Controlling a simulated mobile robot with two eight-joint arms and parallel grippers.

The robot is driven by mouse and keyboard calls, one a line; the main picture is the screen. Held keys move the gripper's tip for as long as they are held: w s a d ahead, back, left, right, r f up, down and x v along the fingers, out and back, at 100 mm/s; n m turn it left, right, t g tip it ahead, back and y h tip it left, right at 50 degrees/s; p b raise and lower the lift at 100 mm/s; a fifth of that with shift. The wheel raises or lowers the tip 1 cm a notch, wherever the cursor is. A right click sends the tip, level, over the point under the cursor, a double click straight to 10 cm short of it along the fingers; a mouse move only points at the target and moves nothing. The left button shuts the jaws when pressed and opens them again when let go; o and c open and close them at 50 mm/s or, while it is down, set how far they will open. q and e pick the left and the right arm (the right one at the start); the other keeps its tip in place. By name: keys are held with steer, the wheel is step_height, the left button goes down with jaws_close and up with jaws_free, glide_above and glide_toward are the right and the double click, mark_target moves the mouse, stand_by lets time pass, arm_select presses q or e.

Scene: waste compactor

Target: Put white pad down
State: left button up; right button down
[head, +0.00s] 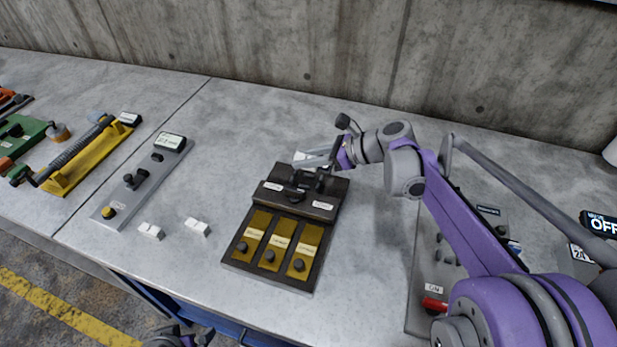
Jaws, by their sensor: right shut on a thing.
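My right gripper (306,163) reaches in from the right, behind the dark panel box. It is shut on a white pad (301,156), which shows small at the fingertips, partly hidden by the fingers. I cannot tell whether this pad touches the table. Two more white pads lie on the table left of the dark box, one at the left (151,230) and one nearer the box (197,227). A bit of my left gripper (185,336) shows at the bottom edge, and its jaws are unclear.
The dark box (318,238) with three brass plates stands mid-table. A grey panel (140,195), a yellow fixture (85,165) and a green one (28,135) stand left. Another grey panel (424,262) is at right, under my arm. The back-centre table is clear before the concrete wall.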

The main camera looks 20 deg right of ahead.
mark_target(306, 183)
steer(key=shift+f+b, duration=0.3)
steer(key=shift+f, duration=2.6)
steer(key=shift+f, duration=0.15)
steer(key=c, duration=0.6)
jaws_free()
steer(key=shift+f, duration=0.1)
steer(key=shift+c, duration=0.2)
steer(key=shift+s+r, duration=0.1)
steer(key=shift+r, duration=0.2)
steer(key=v, duration=1.2)
steer(key=shift+p, duration=0.35)
steer(key=shift+f, duration=0.1)
